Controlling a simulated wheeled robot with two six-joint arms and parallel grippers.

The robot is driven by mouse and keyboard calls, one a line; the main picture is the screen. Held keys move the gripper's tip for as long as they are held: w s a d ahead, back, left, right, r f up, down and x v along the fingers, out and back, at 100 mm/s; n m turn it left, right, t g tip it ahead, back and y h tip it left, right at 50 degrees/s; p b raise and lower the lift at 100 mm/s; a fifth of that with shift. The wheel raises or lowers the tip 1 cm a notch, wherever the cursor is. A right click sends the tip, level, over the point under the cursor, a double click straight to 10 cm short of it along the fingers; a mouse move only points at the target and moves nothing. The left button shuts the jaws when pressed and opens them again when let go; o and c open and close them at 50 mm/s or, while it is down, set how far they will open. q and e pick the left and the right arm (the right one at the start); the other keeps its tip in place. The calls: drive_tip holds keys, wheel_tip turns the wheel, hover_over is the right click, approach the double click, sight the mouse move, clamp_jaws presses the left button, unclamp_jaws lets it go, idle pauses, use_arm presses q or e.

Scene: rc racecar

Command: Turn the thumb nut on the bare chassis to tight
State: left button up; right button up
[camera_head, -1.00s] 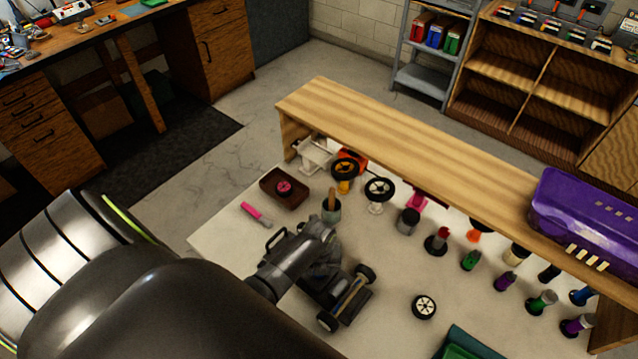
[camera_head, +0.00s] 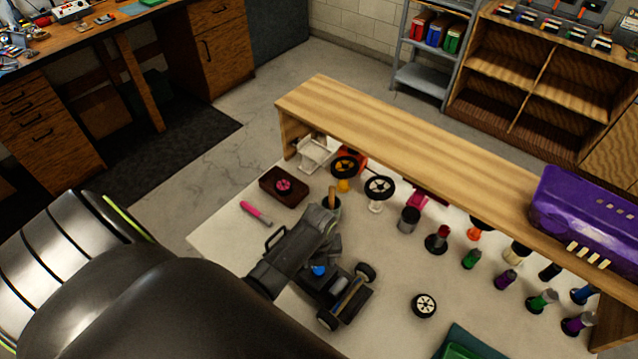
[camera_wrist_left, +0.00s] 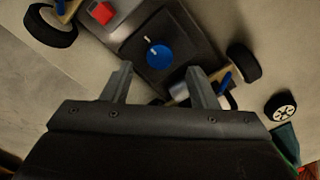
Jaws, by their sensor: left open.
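The bare chassis (camera_head: 347,302) is a dark car frame with black wheels on the white table. In the left wrist view the chassis (camera_wrist_left: 190,45) fills the top, with a red block (camera_wrist_left: 102,12) on it. The thumb nut (camera_head: 318,270) is a blue round knob on the chassis; it also shows in the left wrist view (camera_wrist_left: 159,54), with a pale line on the plate beside it. My left gripper (camera_wrist_left: 160,80) is open and empty, its two fingers apart just short of the nut in that view. In the head view the left wrist hides part of the chassis. My right gripper is not seen.
A loose wheel (camera_head: 424,305) lies right of the chassis. A brown tray (camera_head: 270,193) with a pink wheel, a pink tool (camera_head: 256,213) and a cup (camera_head: 330,207) are behind. Several paint bottles stand to the right. A wooden shelf (camera_head: 400,135) spans the table's back.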

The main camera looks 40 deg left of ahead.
sight(319, 270)
use_arm(q)
wheel_tip(319, 270, up, 13)
drive_tip(key=b, duration=0.1)
idle(0.3)
drive_tip(key=shift+s+f, duration=0.1)
idle(0.4)
